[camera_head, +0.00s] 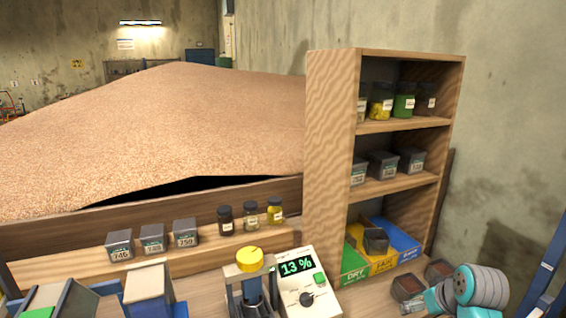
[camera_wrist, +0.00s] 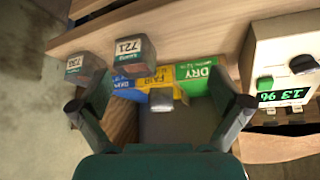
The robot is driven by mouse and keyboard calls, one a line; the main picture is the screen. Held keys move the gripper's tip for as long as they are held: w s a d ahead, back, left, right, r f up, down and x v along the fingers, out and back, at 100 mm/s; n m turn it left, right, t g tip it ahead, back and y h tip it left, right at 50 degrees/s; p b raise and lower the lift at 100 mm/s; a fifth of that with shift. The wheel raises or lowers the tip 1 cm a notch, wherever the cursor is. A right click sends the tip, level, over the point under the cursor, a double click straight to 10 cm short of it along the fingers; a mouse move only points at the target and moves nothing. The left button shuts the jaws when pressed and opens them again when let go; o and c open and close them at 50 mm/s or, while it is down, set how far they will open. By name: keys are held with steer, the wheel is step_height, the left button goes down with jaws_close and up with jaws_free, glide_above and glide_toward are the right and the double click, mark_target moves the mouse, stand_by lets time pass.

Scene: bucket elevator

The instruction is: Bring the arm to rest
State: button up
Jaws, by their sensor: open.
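My gripper (camera_wrist: 160,104) is open in the wrist view, its two dark fingers spread wide with nothing held between them. Beyond the fingers lie the DRY, FAIR and a blue bin, with a small dark box (camera_wrist: 161,99) in the yellow FAIR bin. In the head view my teal and grey arm is at the bottom right, beside the shelf's foot; the fingertips are hard to make out there.
A wooden shelf (camera_head: 328,150) with jars and boxes stands close by. Two dark boxes (camera_head: 439,271) (camera_head: 408,287) sit on the bench near my arm. A moisture meter (camera_head: 308,284) reads 13 %. A grain heap (camera_head: 160,130) fills the back left.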

steer(key=s+a+f+m+t, duration=0.1)
steer(key=s+a+f, duration=0.3)
steer(key=s+f, duration=0.4)
steer(key=s+a+f+t, duration=0.2)
steer(key=s+a+f, duration=0.3)
steer(key=f, duration=0.5)
steer(key=s+a+f+t+h, duration=0.15)
steer(key=s+a, duration=0.25)
steer(key=s, duration=1.1)
steer(key=s+a+r+t, duration=0.1)
steer(key=s+r+t, duration=0.1)
steer(key=s+r, duration=0.4)
steer(key=s+a+r+t+y, duration=0.1)
steer(key=s+r, duration=0.6)
steer(key=s, duration=0.8)
steer(key=shift+s+a+t, duration=0.4)
steer(key=shift+a+t, duration=0.15)
steer(key=shift+a, duration=0.2)
steer(key=shift+r, duration=0.1)
